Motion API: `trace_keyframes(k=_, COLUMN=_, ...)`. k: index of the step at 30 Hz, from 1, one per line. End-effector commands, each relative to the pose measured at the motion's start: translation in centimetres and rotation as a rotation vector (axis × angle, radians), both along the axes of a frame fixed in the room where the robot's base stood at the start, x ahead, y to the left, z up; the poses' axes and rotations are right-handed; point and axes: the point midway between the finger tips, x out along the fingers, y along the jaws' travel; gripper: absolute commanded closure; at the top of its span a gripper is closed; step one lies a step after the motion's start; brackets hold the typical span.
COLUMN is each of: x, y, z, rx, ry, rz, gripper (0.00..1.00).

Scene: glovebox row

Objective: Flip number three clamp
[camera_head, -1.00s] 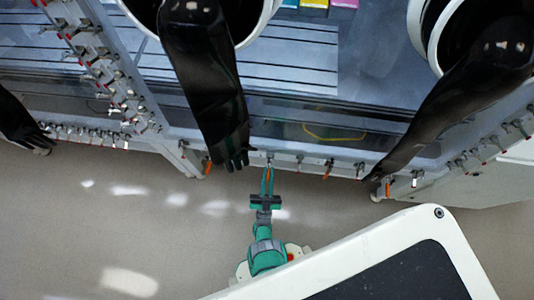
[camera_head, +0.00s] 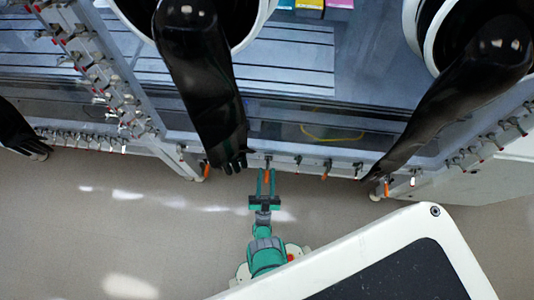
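A row of small toggle clamps runs along the glovebox's lower front edge. No clamp numbers are readable, so I cannot tell which is number three. My gripper (camera_head: 266,176) points up at the edge, just right of the left glove's fingertips. Its two green fingers stand apart on either side of the orange handle of a clamp (camera_head: 267,176). A gap seems to show beside the handle, but contact is too small to make out.
A black glove (camera_head: 205,100) hangs close beside my gripper on the left. Another black glove (camera_head: 450,105) slants down at right. More clamps (camera_head: 108,80) line the left frame. A white-rimmed dark panel (camera_head: 400,270) fills the lower right. Floor (camera_head: 130,220) is clear at left.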

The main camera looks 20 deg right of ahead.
Motion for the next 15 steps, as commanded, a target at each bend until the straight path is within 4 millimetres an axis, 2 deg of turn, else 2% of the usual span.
trace_keyframes(k=15, x=-0.1, y=0.1, z=1.2, rx=-0.001, ry=0.000, rz=0.002, gripper=0.70)
